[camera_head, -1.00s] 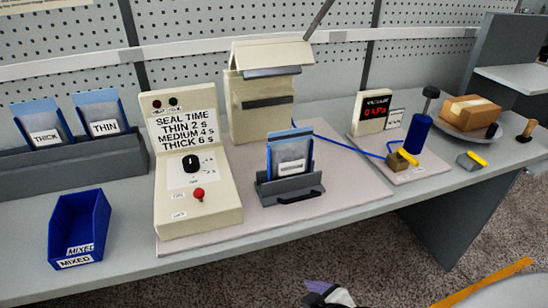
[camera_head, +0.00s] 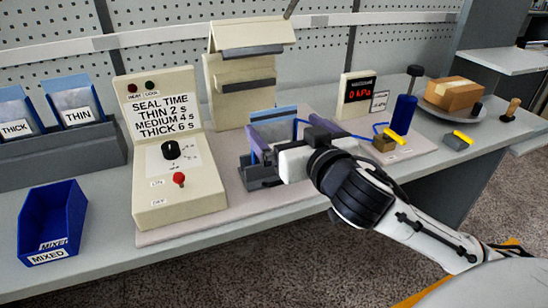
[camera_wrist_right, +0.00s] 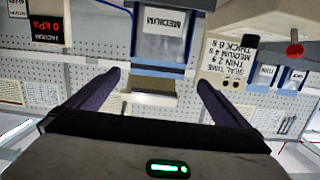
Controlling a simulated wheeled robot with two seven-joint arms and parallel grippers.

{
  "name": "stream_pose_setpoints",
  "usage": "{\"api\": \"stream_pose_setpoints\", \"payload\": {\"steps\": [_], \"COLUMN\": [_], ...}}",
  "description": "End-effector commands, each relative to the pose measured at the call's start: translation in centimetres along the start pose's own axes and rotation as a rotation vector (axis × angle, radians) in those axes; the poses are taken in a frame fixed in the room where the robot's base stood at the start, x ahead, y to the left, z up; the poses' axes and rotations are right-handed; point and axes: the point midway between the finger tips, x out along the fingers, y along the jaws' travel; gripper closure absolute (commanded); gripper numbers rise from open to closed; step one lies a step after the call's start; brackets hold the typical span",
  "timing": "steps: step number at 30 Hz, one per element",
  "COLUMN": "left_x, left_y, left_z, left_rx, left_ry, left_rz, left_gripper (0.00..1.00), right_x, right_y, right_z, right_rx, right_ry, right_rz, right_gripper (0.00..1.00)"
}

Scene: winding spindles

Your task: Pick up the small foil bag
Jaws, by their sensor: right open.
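The small foil bag (camera_head: 273,113) stands upright in a dark grey holder (camera_head: 262,176) on the pale base plate, partly hidden behind my right gripper. In the right wrist view the bag (camera_wrist_right: 161,47) appears upside down with a MEDIUM label, just beyond the fingertips. My right gripper (camera_head: 281,127) is open, its two purple fingers spread to either side of the bag in the head view. In the wrist view the gap between the fingertips (camera_wrist_right: 159,78) is empty. My left gripper is not in view.
The seal time box (camera_head: 177,170) stands close left of the holder, and a cream machine (camera_head: 238,92) stands behind. A vacuum gauge (camera_head: 358,97) and blue cylinder (camera_head: 403,114) are to the right. A blue MIXED bin (camera_head: 53,215) and THICK and THIN bags are at left.

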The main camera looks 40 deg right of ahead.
Motion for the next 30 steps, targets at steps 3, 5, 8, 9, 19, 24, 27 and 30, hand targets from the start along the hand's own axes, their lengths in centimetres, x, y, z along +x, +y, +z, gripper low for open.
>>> {"api": "stream_pose_setpoints", "payload": {"steps": [3,5,8,9,19,24,27,30], "left_x": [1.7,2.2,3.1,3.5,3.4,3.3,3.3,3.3], "left_y": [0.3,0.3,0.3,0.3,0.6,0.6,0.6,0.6], "left_z": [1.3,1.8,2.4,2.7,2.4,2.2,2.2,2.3], "left_rx": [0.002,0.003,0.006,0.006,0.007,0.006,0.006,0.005], "left_ry": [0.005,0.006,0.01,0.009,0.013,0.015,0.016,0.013], "left_rz": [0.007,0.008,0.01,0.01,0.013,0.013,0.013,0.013], "left_gripper": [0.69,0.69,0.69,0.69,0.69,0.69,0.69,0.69], "right_x": [0.5,0.6,0.6,0.6,3.2,5.2,6.8,7.8], "right_y": [0.0,0.0,0.0,0.0,0.0,0.4,0.6,0.5], "right_z": [0.6,0.6,0.7,0.7,0.2,0.2,0.2,0.3], "right_rx": [-0.003,-0.004,-0.011,-0.013,-0.019,-0.021,-0.019,-0.018], "right_ry": [0.006,0.005,0.003,0.002,-0.008,-0.008,-0.007,-0.007], "right_rz": [-0.001,-0.003,-0.004,-0.006,-0.006,-0.004,-0.004,-0.006], "right_gripper": [0.0,0.0,0.0,0.0,0.0,0.0,0.0,0.0]}}
